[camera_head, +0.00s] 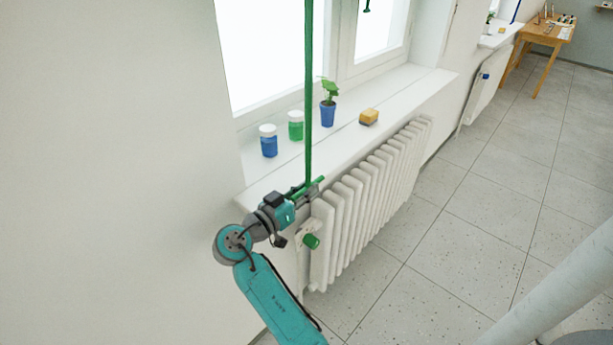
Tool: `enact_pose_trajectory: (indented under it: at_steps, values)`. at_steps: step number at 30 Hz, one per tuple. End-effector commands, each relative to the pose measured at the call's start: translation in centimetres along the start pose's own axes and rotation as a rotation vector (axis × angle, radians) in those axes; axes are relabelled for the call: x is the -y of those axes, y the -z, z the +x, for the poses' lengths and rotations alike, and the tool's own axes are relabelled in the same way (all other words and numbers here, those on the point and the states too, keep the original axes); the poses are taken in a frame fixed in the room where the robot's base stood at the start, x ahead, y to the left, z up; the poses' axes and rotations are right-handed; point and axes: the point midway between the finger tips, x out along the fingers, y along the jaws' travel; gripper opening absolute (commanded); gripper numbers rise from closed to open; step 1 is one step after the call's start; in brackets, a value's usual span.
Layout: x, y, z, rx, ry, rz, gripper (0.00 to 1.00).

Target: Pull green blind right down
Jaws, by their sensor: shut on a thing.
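A green cord or strap (308,100) runs straight down from the top edge of the view, in front of the window. At its lower end is a short green pull bar (319,182). My gripper (308,190) is shut on this bar, near the front edge of the sill and above the left end of the radiator. The fingers are small here and partly hide the bar. The blind itself is out of view above, so how far down it is cannot be seen.
Below is a white radiator (365,200) with a green knob (311,241). The floor at right is mostly clear.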

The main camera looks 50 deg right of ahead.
Motion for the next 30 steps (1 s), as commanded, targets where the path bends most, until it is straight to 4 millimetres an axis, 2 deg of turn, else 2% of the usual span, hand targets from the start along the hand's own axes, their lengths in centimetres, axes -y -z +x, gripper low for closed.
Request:
enact_pose_trajectory:
  at_steps: [13,14,15,16,26,30]
  values:
    - [0.3,-0.4,0.0,0.000,0.005,-0.002,0.00]
    - [0.3,-0.4,0.0,0.000,0.005,-0.002,0.25]
    - [0.3,-0.4,0.0,0.000,0.005,-0.002,0.35]
    - [0.3,-0.4,0.0,0.000,0.004,-0.002,0.41]
    - [0.2,-0.4,-0.2,-0.001,0.003,0.000,0.41]
    - [0.2,-0.4,-1.3,0.000,0.004,0.000,0.41]
